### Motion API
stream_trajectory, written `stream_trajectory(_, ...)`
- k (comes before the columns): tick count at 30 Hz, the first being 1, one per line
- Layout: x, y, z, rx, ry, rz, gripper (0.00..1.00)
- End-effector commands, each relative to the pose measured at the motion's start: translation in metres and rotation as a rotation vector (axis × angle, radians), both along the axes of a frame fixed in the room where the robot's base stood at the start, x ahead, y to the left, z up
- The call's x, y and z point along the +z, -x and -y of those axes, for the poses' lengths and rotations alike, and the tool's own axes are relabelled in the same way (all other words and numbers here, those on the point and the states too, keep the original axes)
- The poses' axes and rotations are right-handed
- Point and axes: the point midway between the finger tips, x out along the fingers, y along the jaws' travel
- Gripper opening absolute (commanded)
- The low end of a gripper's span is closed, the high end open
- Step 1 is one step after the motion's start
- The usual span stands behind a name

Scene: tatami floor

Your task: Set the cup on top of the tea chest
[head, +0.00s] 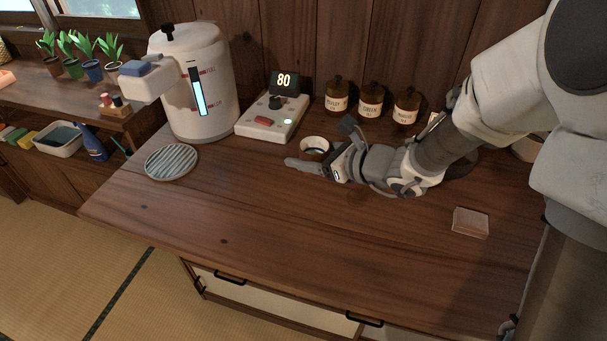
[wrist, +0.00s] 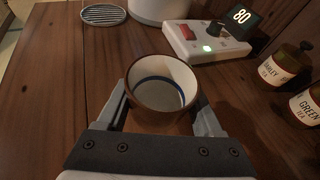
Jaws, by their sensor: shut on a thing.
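The cup (wrist: 162,88) is round and brown with a pale inside and a blue ring near its base. In the wrist view it stands between the two fingers of my gripper (wrist: 165,112), which is shut on it. In the head view the cup (head: 315,146) shows behind my gripper (head: 308,160), partly hidden by it, over the wooden counter. I cannot tell whether its base touches the counter. The wooden counter (head: 230,210) has white drawer fronts with dark handles below. I cannot make out which thing is the tea chest.
A control box (head: 272,118) reads 80. Labelled tea jars (head: 370,99) stand along the wall. A small pale square block (head: 470,222) lies at right. The counter's front middle is clear.

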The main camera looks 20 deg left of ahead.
Motion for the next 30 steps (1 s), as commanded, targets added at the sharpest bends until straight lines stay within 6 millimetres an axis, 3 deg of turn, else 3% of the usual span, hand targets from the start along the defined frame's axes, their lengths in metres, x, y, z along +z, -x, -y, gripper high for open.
stream_trajectory(5, -0.009, 0.001, -0.01, 0.001, 0.0, 0.0, 0.06)
stream_trajectory(13, -0.045, 0.001, -0.01, 0.0, 0.0, -0.002, 0.06)
stream_trajectory(26, -0.05, 0.001, -0.009, 0.0, -0.001, 0.0, 0.06)
stream_trajectory(27, -0.048, 0.001, -0.009, 0.0, 0.0, 0.0, 0.75)
stream_trajectory(30, -0.048, 0.001, -0.009, 0.0, 0.0, 0.0, 0.93)
